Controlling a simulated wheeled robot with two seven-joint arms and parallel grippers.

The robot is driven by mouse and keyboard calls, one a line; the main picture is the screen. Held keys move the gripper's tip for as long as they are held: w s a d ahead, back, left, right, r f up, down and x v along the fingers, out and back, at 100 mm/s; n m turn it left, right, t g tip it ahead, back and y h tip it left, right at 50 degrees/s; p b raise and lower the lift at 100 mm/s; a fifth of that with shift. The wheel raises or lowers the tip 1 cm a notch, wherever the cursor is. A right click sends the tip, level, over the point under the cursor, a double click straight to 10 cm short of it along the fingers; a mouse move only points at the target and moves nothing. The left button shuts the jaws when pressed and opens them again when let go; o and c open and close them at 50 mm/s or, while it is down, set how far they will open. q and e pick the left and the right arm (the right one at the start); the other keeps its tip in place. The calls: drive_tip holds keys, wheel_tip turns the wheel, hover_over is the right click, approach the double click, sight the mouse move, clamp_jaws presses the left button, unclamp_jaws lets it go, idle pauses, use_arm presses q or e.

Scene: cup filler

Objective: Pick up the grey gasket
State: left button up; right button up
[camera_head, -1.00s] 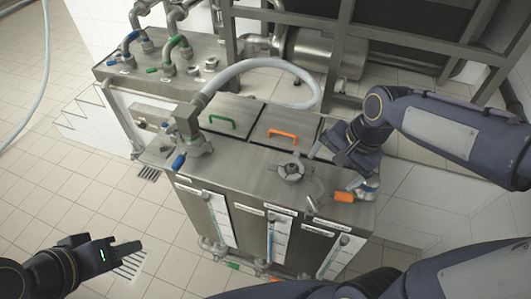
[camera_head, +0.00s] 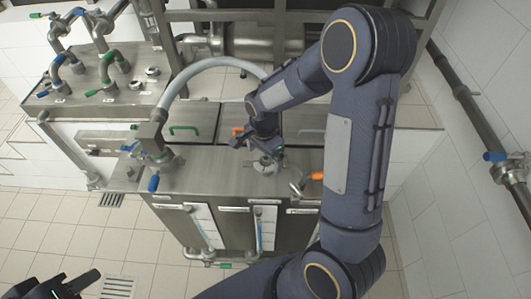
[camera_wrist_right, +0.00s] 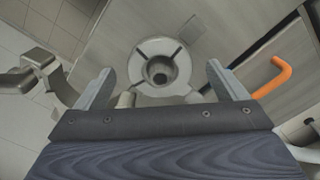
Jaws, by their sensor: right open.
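A round grey ring-shaped piece with notches (camera_wrist_right: 146,50) and a dark centre sits on the metal tank top. I cannot tell whether the grey gasket is a separate part of it. In the right wrist view, my right gripper (camera_wrist_right: 162,84) is open, with one finger on either side of the ring's lower part. No contact is visible. In the head view, the right gripper (camera_head: 268,160) is over the tank top and partly covers the round fitting. My left gripper (camera_head: 66,285) is low at the left edge, far from the tank; its opening is unclear.
The steel tank (camera_head: 205,172) has a green lid handle (camera_head: 184,129) and an orange one (camera_wrist_right: 272,76). A blue-handled valve (camera_head: 154,182) and grey hose (camera_head: 205,65) stand at its left. An elbow-shaped metal fitting (camera_wrist_right: 38,62) lies left of the right fingers.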

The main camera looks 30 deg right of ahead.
drive_tip(key=shift+f, duration=0.35)
drive_tip(key=c, duration=1.1)
drive_tip(key=shift+o, duration=0.2)
drive_tip(key=shift+r, duration=0.1)
